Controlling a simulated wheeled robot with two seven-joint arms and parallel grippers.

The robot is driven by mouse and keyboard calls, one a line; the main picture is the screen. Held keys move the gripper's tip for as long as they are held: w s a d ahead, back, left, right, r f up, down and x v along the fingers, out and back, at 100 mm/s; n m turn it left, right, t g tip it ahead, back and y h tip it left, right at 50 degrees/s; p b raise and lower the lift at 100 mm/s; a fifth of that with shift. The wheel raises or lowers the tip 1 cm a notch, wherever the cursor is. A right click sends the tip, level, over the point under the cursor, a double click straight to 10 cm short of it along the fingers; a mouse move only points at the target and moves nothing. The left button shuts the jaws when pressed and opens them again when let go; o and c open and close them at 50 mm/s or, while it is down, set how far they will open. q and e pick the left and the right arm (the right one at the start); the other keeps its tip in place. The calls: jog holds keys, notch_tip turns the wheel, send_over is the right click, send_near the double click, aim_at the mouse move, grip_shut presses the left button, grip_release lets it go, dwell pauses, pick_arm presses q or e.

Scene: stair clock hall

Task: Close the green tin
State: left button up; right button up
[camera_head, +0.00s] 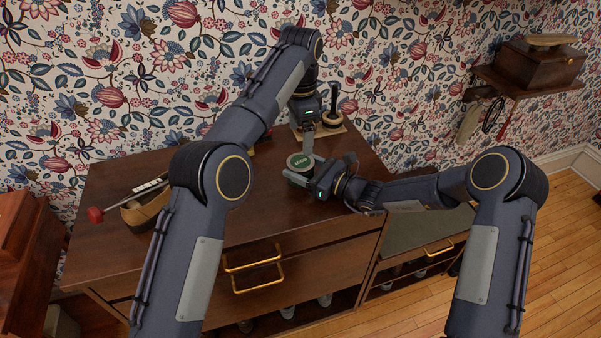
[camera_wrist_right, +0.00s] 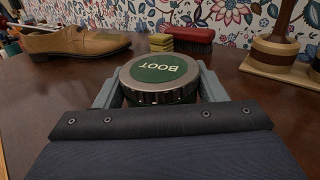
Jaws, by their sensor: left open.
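The green tin (camera_head: 300,161) stands upright on the dark wooden cabinet top. In the right wrist view it (camera_wrist_right: 160,74) shows a silver ridged lid rim and a green label reading BOOT. The lid rests on top; I cannot tell whether it is fully tightened. My right gripper (camera_head: 301,170) is low at the tin, one finger on each side, and appears shut on its body below the lid. My left gripper (camera_head: 308,140) is open and points down just above and behind the tin. Its fingertips are small, and it does not show in the right wrist view.
A brown shoe (camera_wrist_right: 75,44) lies on the left of the cabinet top (camera_head: 270,207). Yellow sponges (camera_wrist_right: 160,43) and a red brush (camera_wrist_right: 187,40) lie behind the tin. A wooden stand (camera_wrist_right: 270,50) is at the back right. A wall shelf holds a wooden box (camera_head: 540,65).

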aim_at(300, 161)
pick_arm(q)
jog(key=shift+c, duration=0.5)
pick_arm(e)
jog(key=c, duration=0.9)
pick_arm(q)
jog(key=shift+c, duration=0.6)
pick_arm(e)
jog(key=shift+c, duration=1.3)
pick_arm(q)
jog(key=shift+n, duration=0.5)
pick_arm(e)
grip_shut()
pick_arm(q)
jog(key=n, duration=1.2)
jog(key=shift+n, duration=0.3)
jog(key=shift+f, duration=4)
